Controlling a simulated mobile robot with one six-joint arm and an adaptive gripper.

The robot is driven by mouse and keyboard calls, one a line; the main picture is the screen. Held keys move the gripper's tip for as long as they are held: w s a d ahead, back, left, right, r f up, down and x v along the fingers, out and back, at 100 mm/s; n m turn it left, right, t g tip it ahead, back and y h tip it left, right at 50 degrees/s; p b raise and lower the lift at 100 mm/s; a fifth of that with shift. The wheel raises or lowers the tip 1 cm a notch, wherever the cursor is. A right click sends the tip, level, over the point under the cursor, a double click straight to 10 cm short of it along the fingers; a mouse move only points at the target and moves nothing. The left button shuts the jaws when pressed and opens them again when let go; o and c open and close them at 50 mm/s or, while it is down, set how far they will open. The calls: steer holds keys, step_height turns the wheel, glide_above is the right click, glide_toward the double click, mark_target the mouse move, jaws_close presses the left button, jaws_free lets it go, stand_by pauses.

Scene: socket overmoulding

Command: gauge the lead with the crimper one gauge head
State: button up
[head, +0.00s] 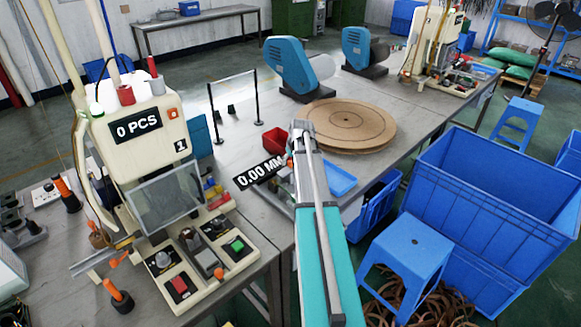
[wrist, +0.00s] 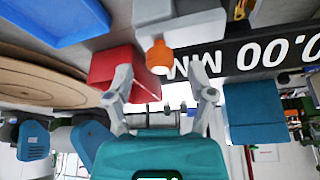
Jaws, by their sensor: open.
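Crimper one (head: 140,118) is the cream machine at left in the head view, with a "0 PCS" display and a "1" label. A black "0.00 MM" display (head: 259,173) stands beside my arm; it also shows upside down in the wrist view (wrist: 262,55). Next to it in the wrist view is a pale grey body with an orange tip (wrist: 159,56), apparently the gauge head. My gripper (wrist: 160,75) is open, its two fingers either side of the orange tip in the picture; I cannot tell the depth between them. I cannot make out a lead. My arm largely hides the gripper in the head view.
A red bin (head: 275,141), a blue tray (head: 339,180) and a large brown disc (head: 372,126) lie close around my arm on the bench. Two posts stand behind. Blue crates (head: 490,190) and a blue stool (head: 408,245) fill the floor at right.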

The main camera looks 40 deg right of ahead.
steer(key=shift+b+x, duration=0.6)
steer(key=shift+x, duration=0.25)
jaws_close()
